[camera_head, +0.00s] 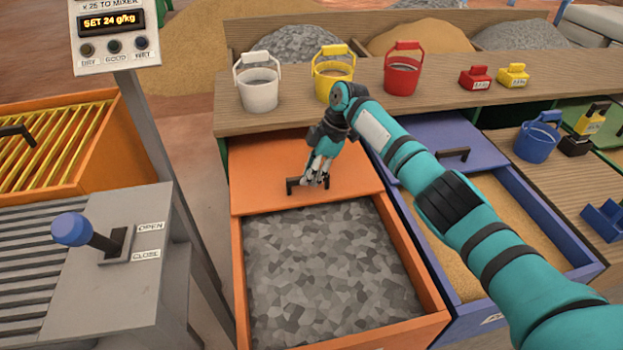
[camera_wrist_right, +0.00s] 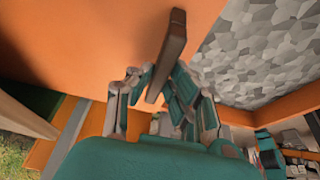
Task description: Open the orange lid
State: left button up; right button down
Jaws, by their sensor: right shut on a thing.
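The orange lid (camera_head: 262,165) lies over the back part of an orange bin (camera_head: 240,275), whose front part is uncovered and shows grey gravel (camera_head: 330,275). The lid's dark handle (camera_head: 293,187) is near its front edge. My right gripper (camera_head: 316,178) is shut on the handle. In the right wrist view the handle (camera_wrist_right: 172,45) sits between the fingers (camera_wrist_right: 160,95), the orange lid (camera_wrist_right: 90,40) fills the left, and the gravel (camera_wrist_right: 260,50) shows at right. My left gripper is not in view.
A blue-lidded bin (camera_head: 445,140) of sand is right of the orange bin. A shelf (camera_head: 290,118) behind holds a white bucket (camera_head: 258,88), yellow bucket (camera_head: 333,75) and red bucket (camera_head: 403,75). A grey lever console (camera_head: 120,260) and display post (camera_head: 150,130) stand left.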

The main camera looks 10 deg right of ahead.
jog(key=c, duration=1.3)
grip_release()
jog(key=v, duration=1.2)
jog(key=shift+r, duration=0.1)
